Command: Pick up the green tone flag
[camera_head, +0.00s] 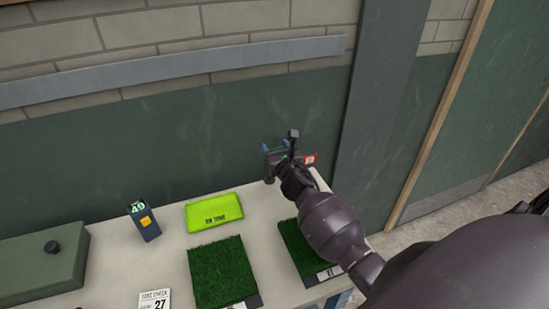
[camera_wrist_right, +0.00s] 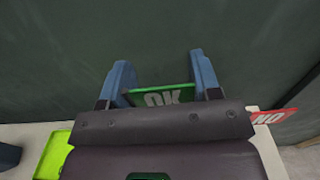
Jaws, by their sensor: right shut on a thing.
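The green flag (camera_wrist_right: 160,97) with the letters OK sits between the two blue fingers of my right gripper (camera_wrist_right: 160,88) in the right wrist view. In the head view my right gripper (camera_head: 276,148) is at the back right of the table, in front of the dark green wall. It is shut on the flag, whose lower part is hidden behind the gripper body. A red flag (camera_wrist_right: 275,117) marked NO shows just right of the gripper; it also shows in the head view (camera_head: 309,159). My left gripper is not in view.
A bright green tray (camera_head: 214,210) lies on the table (camera_head: 172,254). Two turf squares, one left (camera_head: 221,271) and one right (camera_head: 296,247) partly behind my arm, lie in front. A meter (camera_head: 145,222) reading 49, a card (camera_head: 154,300) and a green case (camera_head: 40,268) are left.

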